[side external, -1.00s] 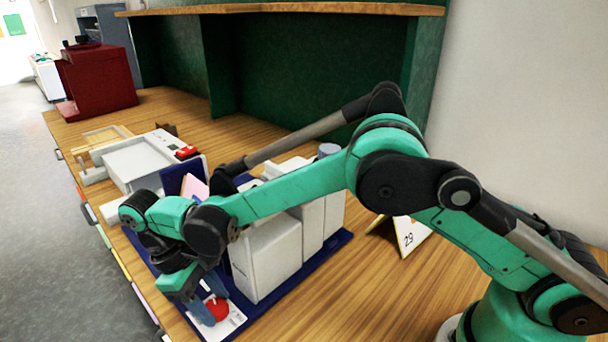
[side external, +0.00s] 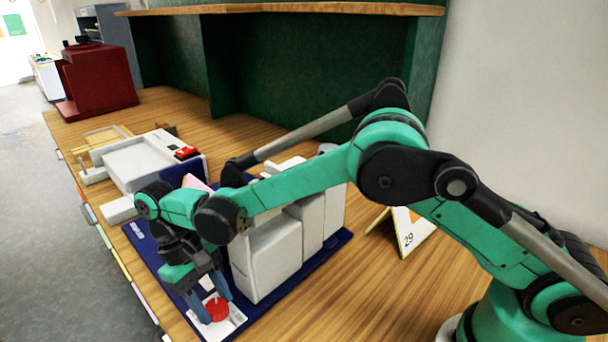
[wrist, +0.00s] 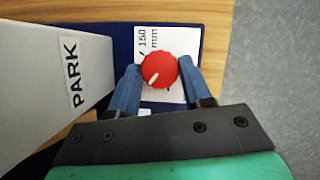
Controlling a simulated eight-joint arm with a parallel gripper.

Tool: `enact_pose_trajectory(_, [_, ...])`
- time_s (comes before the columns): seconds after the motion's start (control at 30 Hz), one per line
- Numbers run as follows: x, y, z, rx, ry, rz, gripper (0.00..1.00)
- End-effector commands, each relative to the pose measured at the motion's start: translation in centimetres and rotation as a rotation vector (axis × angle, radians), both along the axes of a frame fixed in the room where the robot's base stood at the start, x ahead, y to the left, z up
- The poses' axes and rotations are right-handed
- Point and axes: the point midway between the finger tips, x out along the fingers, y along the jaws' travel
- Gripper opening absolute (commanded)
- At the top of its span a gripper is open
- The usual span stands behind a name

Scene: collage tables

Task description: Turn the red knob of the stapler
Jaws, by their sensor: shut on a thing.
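The red knob (side external: 217,309) sits on a white plate (side external: 233,321) at the front end of the stapler's dark blue base (side external: 299,266). In the wrist view the knob (wrist: 159,71) is round, with a white pointer mark aimed to the lower left. My gripper (side external: 212,303) reaches down from above with its blue fingers on either side of the knob. The wrist view shows the gripper (wrist: 158,79) shut on the knob, one finger at its left edge and one at its right. The stapler's grey-white body (side external: 268,258) stands just beside the gripper.
The body's side, marked PARK (wrist: 72,75), is close to the left finger. A white and grey machine (side external: 146,160) stands farther along the table. A calendar stand (side external: 408,231) marked 29 is to the right. The table's front edge (side external: 146,303) is near the knob.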

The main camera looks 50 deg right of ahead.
Motion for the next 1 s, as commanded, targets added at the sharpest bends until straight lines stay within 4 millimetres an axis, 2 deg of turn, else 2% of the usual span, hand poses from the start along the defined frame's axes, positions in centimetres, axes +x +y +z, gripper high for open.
enact_pose_trajectory(0.1, [0.0, 0.0, 0.0, 0.002, -0.003, 0.001, 0.0])
enact_pose_trajectory(0.13, [0.0, 0.0, 0.0, 0.002, -0.003, 0.001, 0.49])
enact_pose_trajectory(0.2, [0.0, 0.0, 0.0, 0.002, -0.003, 0.001, 0.69])
enact_pose_trajectory(0.23, [0.0, 0.0, 0.0, 0.002, -0.002, 0.001, 0.74])
enact_pose_trajectory(0.57, [0.1, 0.0, 0.2, 0.001, -0.001, 0.001, 0.74])
enact_pose_trajectory(1.0, [1.9, 0.4, 4.7, 0.001, -0.001, 0.001, 0.74])
